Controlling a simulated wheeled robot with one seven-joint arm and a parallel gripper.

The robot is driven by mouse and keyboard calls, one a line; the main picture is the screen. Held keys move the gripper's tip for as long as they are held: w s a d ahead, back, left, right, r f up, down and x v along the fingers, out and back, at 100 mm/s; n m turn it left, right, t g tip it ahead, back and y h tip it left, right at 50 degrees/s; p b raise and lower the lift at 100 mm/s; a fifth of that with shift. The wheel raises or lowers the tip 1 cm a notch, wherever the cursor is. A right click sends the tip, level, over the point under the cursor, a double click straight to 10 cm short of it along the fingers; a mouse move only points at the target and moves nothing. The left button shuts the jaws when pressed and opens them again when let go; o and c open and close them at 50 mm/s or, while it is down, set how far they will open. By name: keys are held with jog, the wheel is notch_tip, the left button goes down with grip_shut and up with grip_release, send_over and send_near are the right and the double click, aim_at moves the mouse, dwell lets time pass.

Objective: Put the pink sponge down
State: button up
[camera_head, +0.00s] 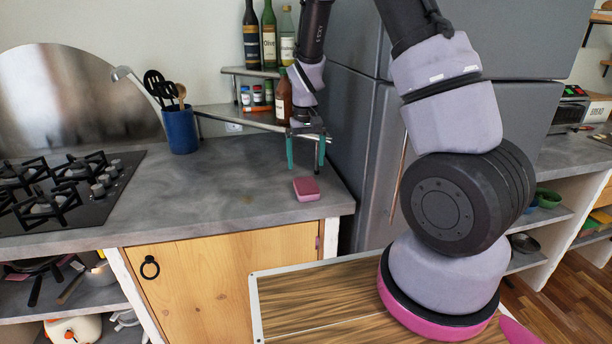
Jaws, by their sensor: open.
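The pink sponge (306,189) is a small rounded block with a darker pink top. It lies flat on the grey masonry counter (230,205), near the counter's right front corner. My gripper (305,167) is open and empty, pointing down. Its two teal fingers are spread apart, behind and a little above the sponge in the picture. The sponge looks clear of the fingers. Whether the fingertips touch the counter cannot be told.
A blue utensil holder (181,131) stands at the back. Corner shelves (250,113) hold bottles and jars behind my gripper. A gas hob (60,190) is at left, and a grey fridge (352,130) at right. The counter between hob and sponge is clear.

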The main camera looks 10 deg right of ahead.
jog(key=s+d+r+m+t+y, duration=0.15)
jog(key=s+r, duration=0.25)
jog(key=r, duration=0.7)
jog(key=s+d+r+m+t+y, duration=0.15)
jog(key=s+r, duration=0.35)
jog(key=r, duration=0.6)
jog(key=s+d+r+t, duration=0.1)
jog(key=s+r+t, duration=0.1)
jog(key=s+r, duration=0.2)
jog(key=s+d+r+m+t+h, duration=0.1)
jog(key=s+r, duration=0.3)
jog(key=s, duration=0.5)
jog(key=shift+s+d+r+t, duration=0.3)
jog(key=shift+d+t, duration=0.15)
jog(key=shift+t, duration=0.15)
jog(key=shift+w, duration=0.1)
